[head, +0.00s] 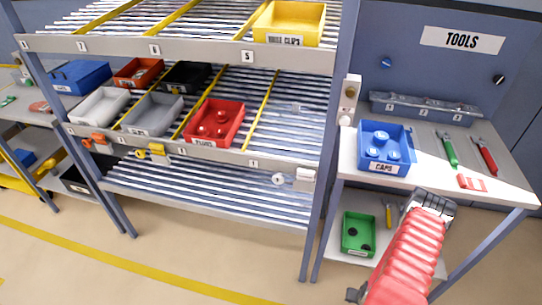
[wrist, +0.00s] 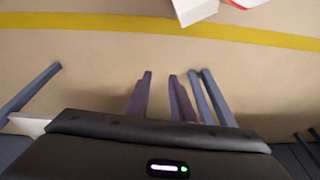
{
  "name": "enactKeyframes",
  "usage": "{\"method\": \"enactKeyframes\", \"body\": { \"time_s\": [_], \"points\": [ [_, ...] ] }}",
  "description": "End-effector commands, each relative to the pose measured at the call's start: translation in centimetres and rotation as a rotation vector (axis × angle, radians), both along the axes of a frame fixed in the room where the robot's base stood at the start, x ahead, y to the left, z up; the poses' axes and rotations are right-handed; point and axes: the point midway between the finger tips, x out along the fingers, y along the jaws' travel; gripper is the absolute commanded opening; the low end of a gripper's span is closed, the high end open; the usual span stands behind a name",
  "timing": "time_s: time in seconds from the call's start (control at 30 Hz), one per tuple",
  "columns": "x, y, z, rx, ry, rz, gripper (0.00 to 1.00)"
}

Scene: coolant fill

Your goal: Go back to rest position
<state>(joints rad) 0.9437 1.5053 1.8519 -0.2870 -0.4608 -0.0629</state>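My arm, in a red ribbed sleeve, rises from the lower right of the head view, in front of the workbench. Its dark upper end shows below the bench's front edge; the fingers cannot be made out there. In the wrist view my gripper (wrist: 160,97) shows as two dark purple fingers beyond the black housing. They stand apart with bare floor between them, and nothing is held.
The workbench (head: 460,180) carries a blue caps bin (head: 385,147), a green tool (head: 447,150) and a red tool (head: 484,157). A green bin (head: 358,234) is on its lower shelf. The rack holds a red bin (head: 215,123). Open floor (head: 130,262) lies in front.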

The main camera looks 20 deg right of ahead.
Motion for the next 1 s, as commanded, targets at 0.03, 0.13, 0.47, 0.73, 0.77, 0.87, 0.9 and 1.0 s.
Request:
{"method": "enactKeyframes", "body": {
  "time_s": [0.03,0.13,0.47,0.73,0.77,0.87,0.9,1.0],
  "points": [
    [0.4,-0.3,1.3,0.008,0.021,0.005,0.22],
    [0.7,-0.4,3.4,0.028,0.065,0.009,0.22],
    [2.2,-0.2,11.2,0.074,0.182,0.03,0.22],
    [3.7,0.7,18.0,0.094,0.247,0.048,0.22],
    [3.9,0.9,18.8,0.096,0.253,0.05,0.22],
    [4.4,1.5,21.3,0.1,0.273,0.058,0.22],
    [4.6,1.7,22.3,0.101,0.279,0.061,0.22],
    [5.0,2.4,24.8,0.104,0.295,0.07,0.22]
  ]
}}
